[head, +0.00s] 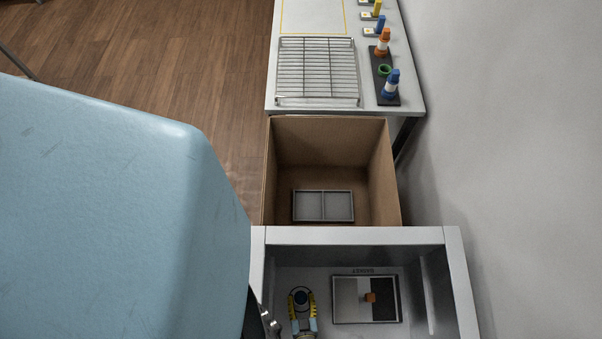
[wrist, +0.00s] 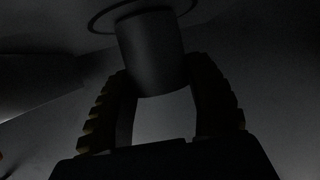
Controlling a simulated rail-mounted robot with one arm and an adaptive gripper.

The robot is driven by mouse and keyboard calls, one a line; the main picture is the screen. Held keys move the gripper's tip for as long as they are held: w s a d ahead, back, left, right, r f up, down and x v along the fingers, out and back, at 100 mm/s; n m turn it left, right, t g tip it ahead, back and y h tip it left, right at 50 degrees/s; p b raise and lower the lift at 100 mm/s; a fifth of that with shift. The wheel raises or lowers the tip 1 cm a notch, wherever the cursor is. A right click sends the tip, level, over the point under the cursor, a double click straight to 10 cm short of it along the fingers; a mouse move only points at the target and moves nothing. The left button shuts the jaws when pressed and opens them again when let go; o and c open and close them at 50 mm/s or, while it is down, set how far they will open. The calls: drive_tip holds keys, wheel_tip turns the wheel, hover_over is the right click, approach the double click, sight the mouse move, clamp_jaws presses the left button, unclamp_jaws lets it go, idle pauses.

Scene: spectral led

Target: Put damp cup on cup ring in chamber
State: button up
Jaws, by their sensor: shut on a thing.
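The cup (wrist: 150,50) is a plain cylinder, dark in the wrist view. My gripper (wrist: 155,78) is shut on it, with a ridged finger on each side. In the head view my gripper (head: 302,299) has yellow fingers around the cup's dark blue round top (head: 301,297), inside the grey chamber (head: 350,236) at the left. A thin dark ring (wrist: 97,22) curves around the cup's far end in the wrist view. The cup's far end seems to lie within this ring. I cannot tell whether it touches the surface there.
Behind the chamber stands an open cardboard box (head: 393,190) holding a grey tray (head: 323,191). Farther back, a table carries a wire rack (head: 318,70) and several coloured bottles. My blue arm hides the left.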

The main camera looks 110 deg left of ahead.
sight(301, 302)
drive_tip(key=shift+r, duration=0.1)
drive_tip(key=o, duration=1.2)
drive_tip(key=shift+c, duration=0.2)
drive_tip(key=shift+v, duration=2.1)
drive_tip(key=shift+a, duration=0.1)
